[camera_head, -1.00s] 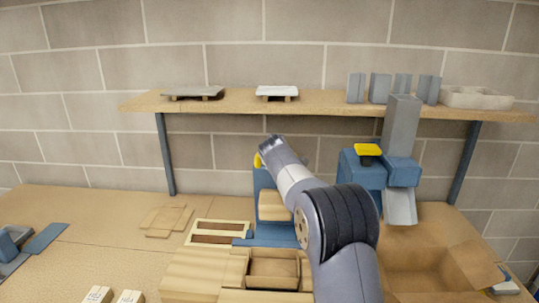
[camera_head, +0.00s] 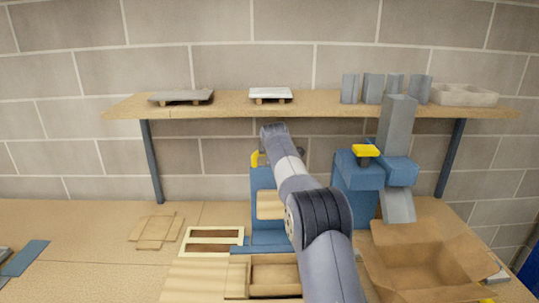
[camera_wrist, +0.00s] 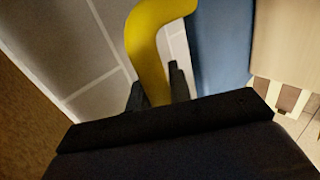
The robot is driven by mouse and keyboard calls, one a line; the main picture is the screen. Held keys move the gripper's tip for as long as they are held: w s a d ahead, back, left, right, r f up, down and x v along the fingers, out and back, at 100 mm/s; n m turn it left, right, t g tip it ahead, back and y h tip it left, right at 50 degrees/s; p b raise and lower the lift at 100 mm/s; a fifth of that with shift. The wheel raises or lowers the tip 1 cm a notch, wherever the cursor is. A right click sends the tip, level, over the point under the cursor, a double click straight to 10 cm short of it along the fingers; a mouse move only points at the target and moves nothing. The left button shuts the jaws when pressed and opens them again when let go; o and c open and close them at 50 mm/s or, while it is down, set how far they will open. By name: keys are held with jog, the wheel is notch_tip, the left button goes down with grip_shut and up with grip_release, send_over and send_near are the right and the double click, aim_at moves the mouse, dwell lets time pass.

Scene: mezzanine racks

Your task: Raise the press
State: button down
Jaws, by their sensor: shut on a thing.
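The press is a blue upright frame (camera_head: 262,185) with a pale wooden block (camera_head: 270,205) on its front, standing on the bench below the shelf. A yellow handle (camera_head: 255,159) sticks out at the left of its top. In the wrist view the yellow handle (camera_wrist: 148,50) curves down between the dark fingers of my gripper (camera_wrist: 158,88), which is shut on it. The blue column (camera_wrist: 220,45) and pale block (camera_wrist: 285,45) are at the right there. My arm hides the press's right side in the head view.
A second blue machine (camera_head: 358,185) with a yellow top and grey chute stands right, above an open cardboard box (camera_head: 425,265). A wooden shelf (camera_head: 310,104) spans above with trays and grey blocks. Wooden pieces (camera_head: 157,231) and a framed tray (camera_head: 212,240) lie left of the press.

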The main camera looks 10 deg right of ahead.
notch_tip(320, 180, down, 2)
jog(key=shift+s, duration=0.15)
jog(key=c, duration=1.3)
grip_release()
jog(key=r+b+v, duration=0.1)
jog(key=b+v, duration=0.2)
jog(key=v, duration=0.8)
jog(key=shift+w+r+b, duration=0.15)
jog(key=shift+w+b, duration=0.1)
jog(key=shift+b, duration=0.15)
jog(key=shift+p+x, duration=1.4)
jog(key=shift+x, duration=2.85)
jog(key=shift+s, duration=0.1)
